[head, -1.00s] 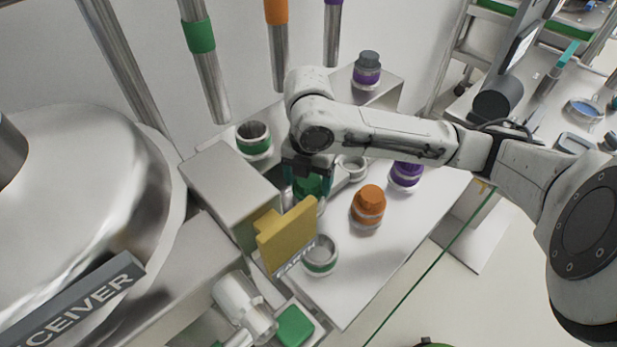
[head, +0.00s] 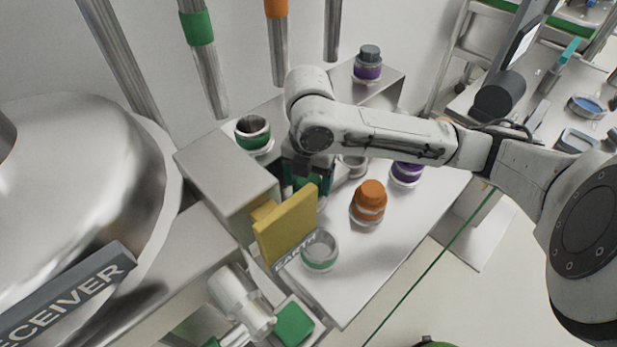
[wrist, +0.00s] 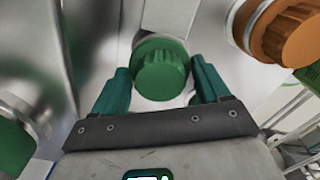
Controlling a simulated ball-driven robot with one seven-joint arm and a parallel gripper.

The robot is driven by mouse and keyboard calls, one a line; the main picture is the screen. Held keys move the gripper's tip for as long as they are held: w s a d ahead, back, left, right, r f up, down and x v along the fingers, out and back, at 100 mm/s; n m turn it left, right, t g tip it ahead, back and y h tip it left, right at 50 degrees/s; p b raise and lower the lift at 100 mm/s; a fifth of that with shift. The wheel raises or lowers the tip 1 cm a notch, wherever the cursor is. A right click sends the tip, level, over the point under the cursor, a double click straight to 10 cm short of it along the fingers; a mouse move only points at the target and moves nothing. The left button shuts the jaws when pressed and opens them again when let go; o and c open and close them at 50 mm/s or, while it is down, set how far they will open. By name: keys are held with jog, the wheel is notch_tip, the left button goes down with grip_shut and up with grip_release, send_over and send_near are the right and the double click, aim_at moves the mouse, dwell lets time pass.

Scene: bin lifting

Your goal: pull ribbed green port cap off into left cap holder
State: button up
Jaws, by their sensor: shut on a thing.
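The ribbed green port cap (wrist: 160,72) is between the two teal fingers of my gripper (wrist: 161,84), which is shut on it. A pale ring shows behind the cap in the wrist view; I cannot tell whether the cap still touches it. In the head view my gripper (head: 307,178) hangs just behind a yellow plate (head: 287,228), and the cap is mostly hidden. A green-banded open cup (head: 320,251) stands in front of the plate, and another (head: 253,133) stands behind left. I cannot tell which one is the left cap holder.
A grey box (head: 228,178) is close on the left. A purple-banded container (head: 368,63) stands on a raised block behind. The bench's right front is clear.

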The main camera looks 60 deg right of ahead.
jog(key=shift+f+b, duration=0.55)
jog(key=shift+f, duration=0.1)
dwell(0.8)
jog(key=o, duration=1.2)
jog(key=shift+o, duration=0.2)
notch_tip(320, 180, up, 11)
jog(key=shift+f+p, duration=0.1)
jog(key=shift+p, duration=0.35)
